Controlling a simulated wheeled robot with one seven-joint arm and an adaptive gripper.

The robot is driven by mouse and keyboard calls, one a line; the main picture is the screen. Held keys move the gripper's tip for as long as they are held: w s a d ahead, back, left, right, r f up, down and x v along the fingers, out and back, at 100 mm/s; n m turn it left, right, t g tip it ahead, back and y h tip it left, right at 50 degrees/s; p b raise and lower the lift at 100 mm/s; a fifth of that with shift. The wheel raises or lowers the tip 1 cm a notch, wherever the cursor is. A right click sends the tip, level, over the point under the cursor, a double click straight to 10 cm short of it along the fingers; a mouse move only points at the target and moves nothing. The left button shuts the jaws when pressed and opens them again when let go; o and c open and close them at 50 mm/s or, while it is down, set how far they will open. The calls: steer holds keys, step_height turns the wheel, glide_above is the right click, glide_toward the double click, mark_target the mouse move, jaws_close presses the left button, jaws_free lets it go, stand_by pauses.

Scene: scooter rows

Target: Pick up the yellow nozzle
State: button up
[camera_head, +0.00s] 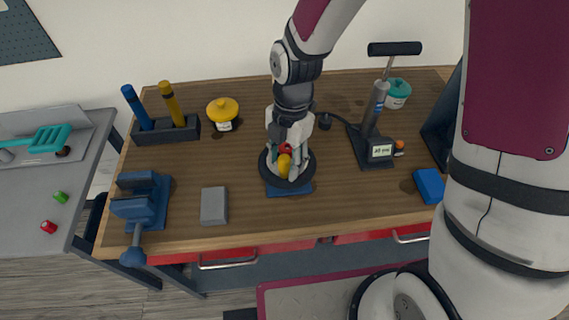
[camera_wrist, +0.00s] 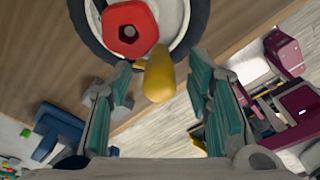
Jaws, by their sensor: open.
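The yellow nozzle (camera_wrist: 159,75) shows in the wrist view between my two fingers, with gaps on both sides. Its upper end lies next to a red ring-like piece with a dark hole (camera_wrist: 130,28). In the head view the yellow nozzle (camera_head: 284,166) shows small at the round black-rimmed holder (camera_head: 267,171), which stands on a blue base (camera_head: 290,189). My gripper (camera_head: 288,162) is open and points down over the holder. It also shows in the wrist view (camera_wrist: 160,72), with teal pads facing each other. My fingers partly hide the nozzle and holder in the head view.
A black pump (camera_head: 376,135) stands right of the holder. A blue vise (camera_head: 146,200) and a grey block (camera_head: 214,206) lie to the left. Bare wood lies between the holder and grey block.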

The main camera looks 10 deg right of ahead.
steer(key=shift+a+f, duration=0.1)
steer(key=shift+f, duration=0.75)
jaws_close()
steer(key=shift+r, duration=0.1)
